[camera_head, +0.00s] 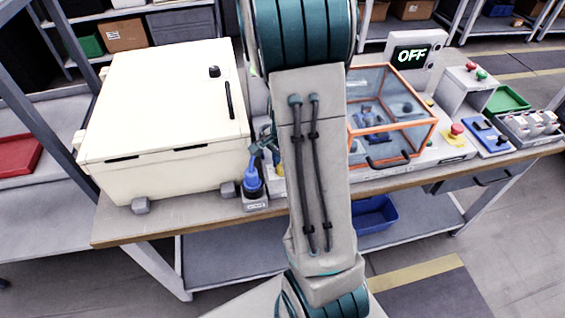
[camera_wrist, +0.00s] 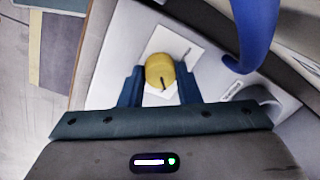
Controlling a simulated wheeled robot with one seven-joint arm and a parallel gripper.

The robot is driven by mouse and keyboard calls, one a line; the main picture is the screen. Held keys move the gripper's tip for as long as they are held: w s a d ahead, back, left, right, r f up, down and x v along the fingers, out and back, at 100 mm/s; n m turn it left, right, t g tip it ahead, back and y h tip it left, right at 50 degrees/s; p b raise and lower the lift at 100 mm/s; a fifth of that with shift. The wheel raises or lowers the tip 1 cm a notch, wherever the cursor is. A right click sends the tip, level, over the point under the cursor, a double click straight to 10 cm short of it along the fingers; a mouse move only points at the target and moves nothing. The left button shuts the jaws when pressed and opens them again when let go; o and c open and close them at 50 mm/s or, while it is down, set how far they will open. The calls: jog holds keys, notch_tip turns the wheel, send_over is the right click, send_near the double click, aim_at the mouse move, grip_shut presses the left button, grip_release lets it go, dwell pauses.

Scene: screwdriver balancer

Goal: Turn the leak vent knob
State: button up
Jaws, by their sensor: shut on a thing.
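In the wrist view a rounded yellow knob (camera_wrist: 159,68) with a dark mark on its lower part sits on a white plate (camera_wrist: 181,45) on a light grey panel. I take it to be the leak vent knob. My gripper (camera_wrist: 160,84) has one blue finger on each side of the knob and is shut on it. In the head view my arm hides most of the knob and gripper; a small bit of yellow shows beside the arm (camera_head: 280,170).
A blue curved thing (camera_wrist: 257,32) rises close to the right of my gripper. In the head view, a blue item (camera_head: 252,181) stands in a holder, left of my arm. A large cream box (camera_head: 165,120) and an orange-framed clear case (camera_head: 392,118) flank my arm. A display reads OFF (camera_head: 411,56).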

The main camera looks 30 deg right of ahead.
dwell(0.3)
jog(key=o, duration=1)
jog(key=r, duration=0.9)
jog(key=r+p, duration=0.1)
jog(key=r, duration=0.4)
jog(key=shift+s+d, duration=0.15)
jog(key=shift+s, duration=0.2)
jog(key=s+a+r+n, duration=0.1)
jog(key=s+a+n, duration=0.3)
jog(key=n, duration=0.1)
jog(key=s+a+r+n+t, duration=0.1)
jog(key=s+a+r+n, duration=0.1)
jog(key=s+a+n, duration=0.2)
jog(key=s+a+r+n+t, duration=0.1)
jog(key=s+a+n, duration=0.2)
jog(key=a+n, duration=0.1)
jog(key=shift+s+a+r+n, duration=0.15)
jog(key=shift+s+a+n, duration=0.2)
jog(key=shift+n, duration=0.45)
